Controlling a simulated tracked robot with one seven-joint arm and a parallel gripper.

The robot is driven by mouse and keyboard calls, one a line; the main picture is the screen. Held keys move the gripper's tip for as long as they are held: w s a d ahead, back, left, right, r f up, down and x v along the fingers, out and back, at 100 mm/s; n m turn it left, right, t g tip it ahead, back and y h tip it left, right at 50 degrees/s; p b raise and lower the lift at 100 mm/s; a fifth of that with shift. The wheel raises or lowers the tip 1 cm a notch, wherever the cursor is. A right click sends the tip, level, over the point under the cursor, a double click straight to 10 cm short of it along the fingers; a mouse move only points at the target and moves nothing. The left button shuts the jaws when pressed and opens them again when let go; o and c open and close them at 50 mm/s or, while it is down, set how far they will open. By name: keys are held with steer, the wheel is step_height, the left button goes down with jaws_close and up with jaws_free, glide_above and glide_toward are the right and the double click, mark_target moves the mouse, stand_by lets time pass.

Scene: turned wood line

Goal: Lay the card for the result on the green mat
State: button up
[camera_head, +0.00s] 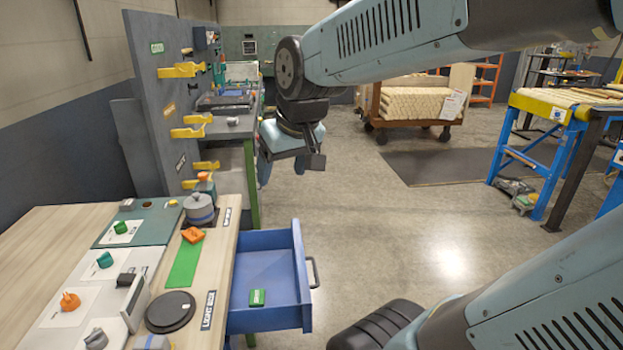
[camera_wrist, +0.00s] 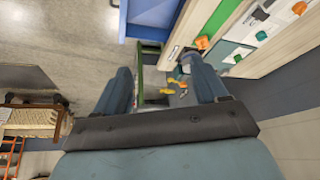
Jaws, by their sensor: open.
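The green mat (camera_head: 184,266) is a narrow strip on the wooden bench; it also shows at the top of the wrist view (camera_wrist: 218,18). My gripper (camera_head: 283,176) is open and empty, in the air beyond the drawer and apart from both cards. In the wrist view its two fingers (camera_wrist: 162,85) stand wide apart with nothing between them.
A grey lidded pot (camera_head: 200,209) stands beyond the mat. A black disc (camera_head: 170,312) lies at the near side. Panels with green, orange and grey knobs (camera_head: 70,301) fill the bench's left. A grey board with yellow brackets (camera_head: 188,133) rises behind. Open floor (camera_head: 400,245) lies right.

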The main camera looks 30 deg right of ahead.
steer(key=s+d+m, duration=0.1)
steer(key=s+d, duration=0.1)
steer(key=s, duration=0.5)
steer(key=shift+s+r+h, duration=0.15)
steer(key=shift+r+h, duration=0.05)
steer(key=shift+h, duration=0.2)
